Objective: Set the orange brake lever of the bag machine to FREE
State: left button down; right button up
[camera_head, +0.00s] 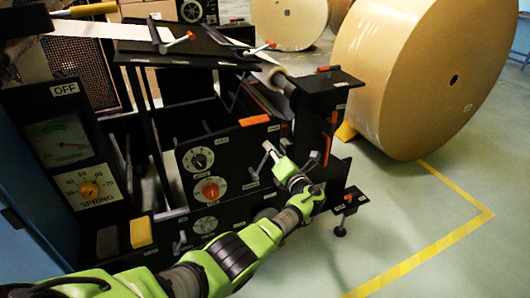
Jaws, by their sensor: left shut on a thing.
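The black bag machine (225,165) stands in the middle, with dials and small labels on its front panel. The fingers hide the lever's grip, so I see no orange there. The label lettering near the lever is too small to read, so its setting cannot be told. My right gripper is not in view.
Other orange parts are close by: a flat block (255,120) above the dials and an upright bar (327,150) to the right. A large kraft roll (410,75) stands at the right. The floor (400,215) in front of it is clear, with yellow lines.

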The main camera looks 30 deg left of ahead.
pick_arm(q)
jog(key=shift+w+d+f+m+b, duration=0.35)
jog(key=shift+f+m, duration=0.15)
jog(key=shift+m, duration=0.1)
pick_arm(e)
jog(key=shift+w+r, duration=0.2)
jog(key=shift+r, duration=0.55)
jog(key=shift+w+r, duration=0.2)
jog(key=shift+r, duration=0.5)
pick_arm(q)
jog(key=c, duration=2)
grip_release()
jog(key=shift+r, duration=0.1)
jog(key=v, duration=1.2)
